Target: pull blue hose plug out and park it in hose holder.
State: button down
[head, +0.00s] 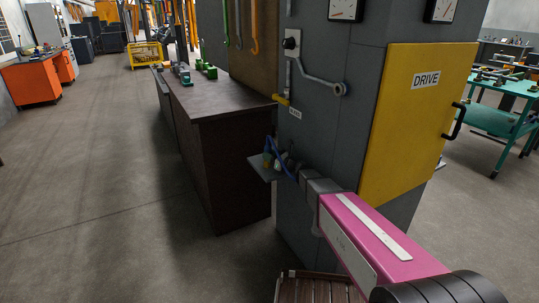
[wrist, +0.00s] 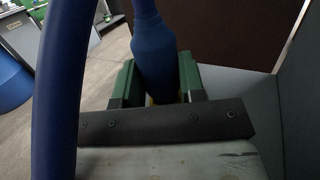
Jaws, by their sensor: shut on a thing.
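The blue hose plug (wrist: 153,48) stands between the green fingers of my gripper (wrist: 156,82) in the wrist view, and the fingers are shut on it. A little yellow shows under the plug. The blue hose (wrist: 62,90) runs down the left of that view, close to the camera. In the head view my gripper (head: 281,163) is small, beside the grey cabinet and over a small grey shelf (head: 264,170). The blue hose (head: 272,146) loops there. The plug's tip is hidden, so I cannot tell whether it sits in a socket. I cannot make out the hose holder.
The grey cabinet (head: 331,130) has a yellow DRIVE door (head: 418,115) with a black handle, gauges and a lever (head: 318,82). A dark workbench (head: 225,100) stands behind the shelf. The floor (head: 90,190) at left is clear.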

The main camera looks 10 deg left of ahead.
jog(key=shift+f, duration=0.4)
jog(key=c, duration=0.6)
grip_release()
